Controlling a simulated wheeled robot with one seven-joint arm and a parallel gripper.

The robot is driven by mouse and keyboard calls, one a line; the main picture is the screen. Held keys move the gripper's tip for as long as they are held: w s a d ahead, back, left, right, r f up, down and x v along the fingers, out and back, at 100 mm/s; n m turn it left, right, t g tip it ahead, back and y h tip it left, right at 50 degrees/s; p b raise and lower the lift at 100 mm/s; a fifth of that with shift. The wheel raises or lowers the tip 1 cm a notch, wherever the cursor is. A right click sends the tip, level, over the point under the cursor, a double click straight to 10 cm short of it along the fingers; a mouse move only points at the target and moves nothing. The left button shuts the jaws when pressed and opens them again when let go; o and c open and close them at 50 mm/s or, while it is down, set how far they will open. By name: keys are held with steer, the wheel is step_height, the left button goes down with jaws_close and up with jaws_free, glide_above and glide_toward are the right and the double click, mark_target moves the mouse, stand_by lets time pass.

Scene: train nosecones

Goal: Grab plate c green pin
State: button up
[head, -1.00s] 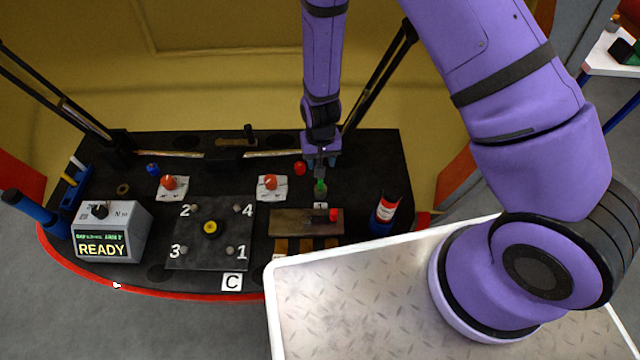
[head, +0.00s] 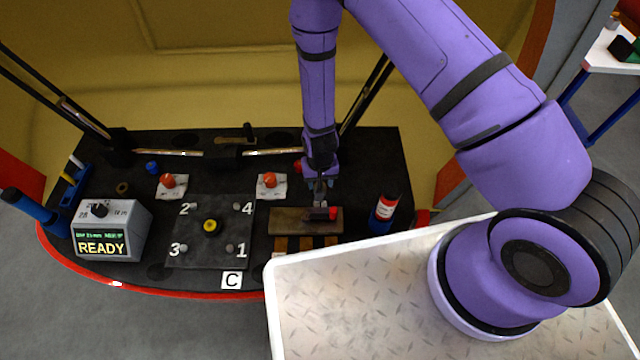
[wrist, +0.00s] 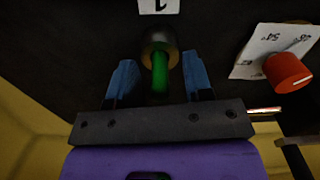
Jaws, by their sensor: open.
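The green pin (wrist: 160,74) stands in a round brass-coloured holder (wrist: 158,42) in the wrist view, beside a white label with a 1. My gripper (wrist: 159,63) is open, with one blue finger on each side of the pin; I see a gap on both sides. In the head view my gripper (head: 319,195) is low over the right part of the black table and hides the pin. The plate marked C (head: 190,251) lies to the left, with a yellow-topped knob (head: 211,226) in its middle and numbered corners 1 to 4.
A brown block (head: 285,221) with a red-ended dark piece (head: 332,213) lies just in front of my gripper. A red-and-blue cylinder (head: 385,212) stands to the right. Red knobs (head: 269,180) (head: 168,181) sit behind the plate. A grey box reading READY (head: 107,232) stands at left.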

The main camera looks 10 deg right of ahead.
jaws_close()
steer(key=shift+r, duration=0.1)
stand_by(0.3)
